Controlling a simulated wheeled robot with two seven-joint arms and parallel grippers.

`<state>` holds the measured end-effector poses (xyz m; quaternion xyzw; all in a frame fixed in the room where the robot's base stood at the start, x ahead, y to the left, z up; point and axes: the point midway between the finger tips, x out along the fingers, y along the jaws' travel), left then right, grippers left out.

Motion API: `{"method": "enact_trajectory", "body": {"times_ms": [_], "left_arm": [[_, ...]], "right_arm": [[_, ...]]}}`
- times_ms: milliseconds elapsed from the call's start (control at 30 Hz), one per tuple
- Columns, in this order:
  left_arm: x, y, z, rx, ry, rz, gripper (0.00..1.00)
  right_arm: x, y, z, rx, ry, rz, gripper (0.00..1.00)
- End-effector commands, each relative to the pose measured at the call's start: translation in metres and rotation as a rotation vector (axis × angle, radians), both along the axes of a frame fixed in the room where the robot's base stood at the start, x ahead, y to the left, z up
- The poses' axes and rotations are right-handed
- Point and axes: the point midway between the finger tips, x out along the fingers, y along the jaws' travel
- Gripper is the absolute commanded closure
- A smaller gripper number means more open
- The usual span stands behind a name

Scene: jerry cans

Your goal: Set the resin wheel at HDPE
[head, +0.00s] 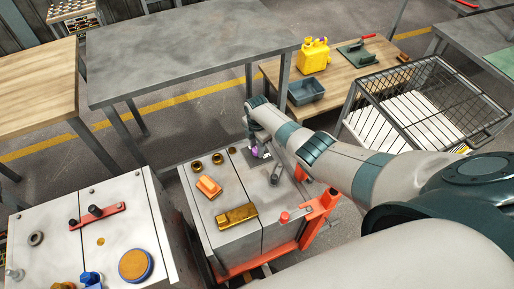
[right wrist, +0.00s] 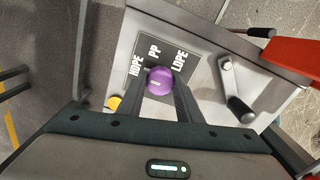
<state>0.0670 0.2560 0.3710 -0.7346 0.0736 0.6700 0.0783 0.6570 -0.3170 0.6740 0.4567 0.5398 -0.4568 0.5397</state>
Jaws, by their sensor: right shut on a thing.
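The resin wheel is a purple knob (right wrist: 159,80) on a dark label plate (right wrist: 177,45) lettered HDPE at left, PP in the middle and LDPE at right. A short pale mark shows on the knob's face; which label it points to I cannot tell for sure. My right gripper (right wrist: 160,88) is shut on the knob, with one dark finger on each side. In the head view the knob (head: 254,152) is a small purple spot at the far end of the grey machine top, and my right gripper (head: 259,150) reaches down onto it. My left gripper is out of view.
The machine top (head: 232,189) also bears an orange block (head: 208,187), a brass block (head: 236,216) and brass rings. A lever (right wrist: 233,92) stands right of the plate. A wire basket (head: 425,98) and a wooden table with a yellow jerry can (head: 313,57) stand beyond.

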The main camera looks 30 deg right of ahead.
Motion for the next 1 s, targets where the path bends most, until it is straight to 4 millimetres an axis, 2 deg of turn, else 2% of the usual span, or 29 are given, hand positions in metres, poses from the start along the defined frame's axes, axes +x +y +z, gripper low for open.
{"method": "enact_trajectory", "body": {"times_ms": [333, 367, 400, 433, 767, 1000], "left_arm": [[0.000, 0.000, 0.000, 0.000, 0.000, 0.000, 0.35], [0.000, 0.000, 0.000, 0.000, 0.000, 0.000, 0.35], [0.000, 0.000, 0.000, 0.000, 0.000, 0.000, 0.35], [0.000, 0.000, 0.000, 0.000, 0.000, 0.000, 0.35], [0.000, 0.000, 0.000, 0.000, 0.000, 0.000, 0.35], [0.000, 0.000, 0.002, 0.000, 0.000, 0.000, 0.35]], "right_arm": [[0.001, 0.001, 0.000, 0.001, -0.001, 0.002, 0.90], [0.001, 0.001, 0.000, 0.001, -0.001, 0.002, 0.63], [0.001, 0.000, 0.000, 0.001, -0.001, 0.002, 0.54], [0.001, 0.000, 0.000, 0.001, -0.001, 0.002, 0.49], [0.000, 0.000, 0.001, 0.000, 0.000, 0.001, 0.49], [0.001, 0.000, 0.010, 0.000, -0.001, 0.001, 0.49]]}}
